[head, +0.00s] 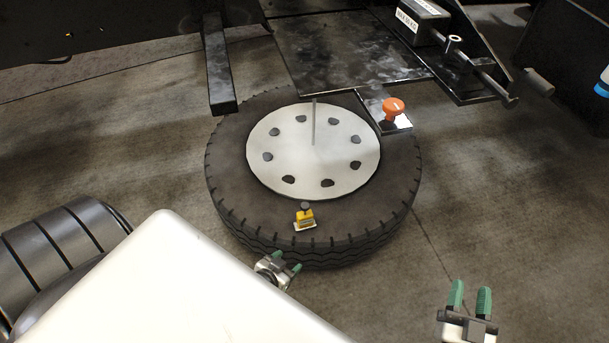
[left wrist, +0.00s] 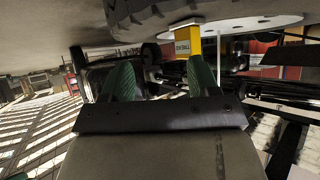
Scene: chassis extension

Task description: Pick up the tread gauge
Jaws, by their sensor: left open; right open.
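The tread gauge (head: 305,218) is a small yellow block with a dark knob on top and a pale base. It sits on the near sidewall of a tire (head: 232,196) lying flat. In the left wrist view the yellow gauge (left wrist: 187,41) shows at the top, beyond my green fingertips, with a small label. My left gripper (head: 286,261) is open and empty just in front of the tire's near edge, short of the gauge and apart from it. My right gripper (head: 470,292) is open and empty at the lower right, over the floor.
The tire's white wheel disc (head: 285,150) has several dark holes and a thin upright rod. An orange knob (head: 393,106) stands on a bracket at the tire's far right. Dark chassis frame (head: 340,50) fills the back. The floor (head: 500,200) at right is clear.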

